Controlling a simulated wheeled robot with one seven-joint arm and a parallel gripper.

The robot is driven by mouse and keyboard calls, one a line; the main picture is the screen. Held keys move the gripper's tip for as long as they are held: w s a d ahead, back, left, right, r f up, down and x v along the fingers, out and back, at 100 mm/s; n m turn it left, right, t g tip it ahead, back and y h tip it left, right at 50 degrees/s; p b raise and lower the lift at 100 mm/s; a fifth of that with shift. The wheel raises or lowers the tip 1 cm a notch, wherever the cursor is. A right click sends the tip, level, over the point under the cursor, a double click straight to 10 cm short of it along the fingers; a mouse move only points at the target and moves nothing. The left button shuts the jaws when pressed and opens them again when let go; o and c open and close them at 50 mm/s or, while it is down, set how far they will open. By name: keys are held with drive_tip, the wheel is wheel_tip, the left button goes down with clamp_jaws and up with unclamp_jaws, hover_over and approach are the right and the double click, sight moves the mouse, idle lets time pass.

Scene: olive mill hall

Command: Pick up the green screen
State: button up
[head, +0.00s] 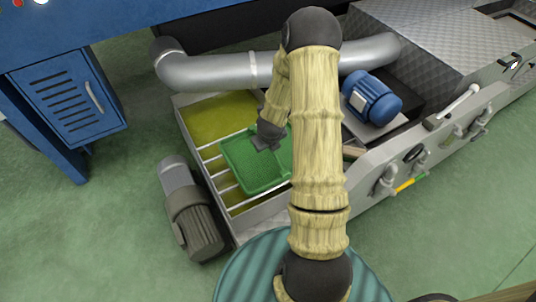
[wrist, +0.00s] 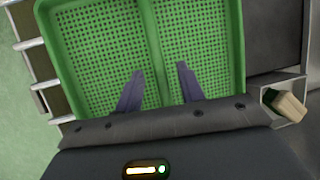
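The green screen (head: 250,166) is a shallow perforated tray with a raised rim. It rests on the pale bars over a metal tank (head: 224,120) of yellow-green liquid. In the wrist view the screen (wrist: 90,50) fills most of the picture, with a divider running down its middle. My gripper (wrist: 160,72) is over the screen's near part, its two dark fingers apart on either side of the divider. I cannot tell whether they touch it. In the head view my gripper (head: 266,142) is above the screen, and my arm hides the screen's right side.
A silver pipe (head: 215,70) runs behind the tank. A blue motor (head: 372,98) stands to the right, and a grey motor (head: 192,215) at the front left. A wood-handled brush (wrist: 284,104) lies right of the screen. Green floor is free at the left.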

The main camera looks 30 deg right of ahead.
drive_tip(key=x, duration=0.2)
drive_tip(key=shift+w+f, duration=0.1)
drive_tip(key=shift+f, duration=0.15)
drive_tip(key=shift+r, duration=0.1)
clamp_jaws()
